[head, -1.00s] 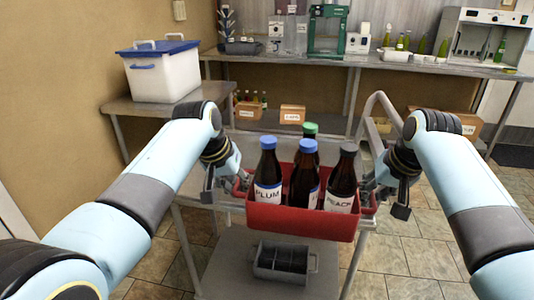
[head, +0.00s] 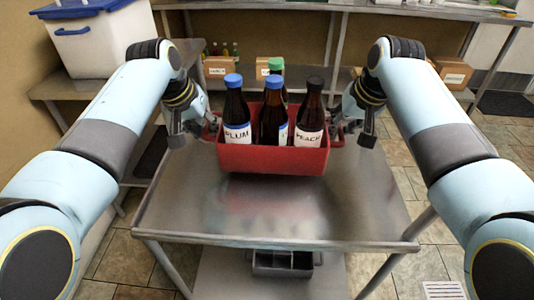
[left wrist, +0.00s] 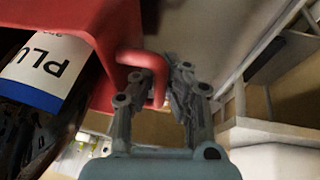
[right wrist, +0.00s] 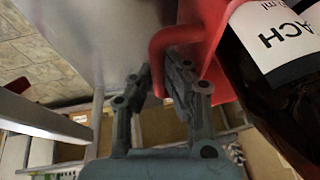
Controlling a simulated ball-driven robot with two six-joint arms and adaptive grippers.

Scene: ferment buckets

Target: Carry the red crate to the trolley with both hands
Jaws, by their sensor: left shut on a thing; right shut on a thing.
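The red crate (head: 270,158) is level over the far part of the grey metal trolley (head: 285,212) top in the head view. Several dark bottles stand in it, with blue, green and black caps. My left gripper (head: 211,129) is shut on the crate's left handle, a red loop (left wrist: 130,56) in the left wrist view. My right gripper (head: 337,131) is shut on the right handle, a red loop (right wrist: 172,37) in the right wrist view. A blurred red reflection shows on the trolley top; I cannot tell whether the crate touches it.
The trolley top in front of the crate is bare. A grey divided tray (head: 283,263) sits on its lower shelf. A white box with a blue lid (head: 100,40) stands on a side table at left. Cardboard boxes (head: 222,66) sit on a low shelf behind.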

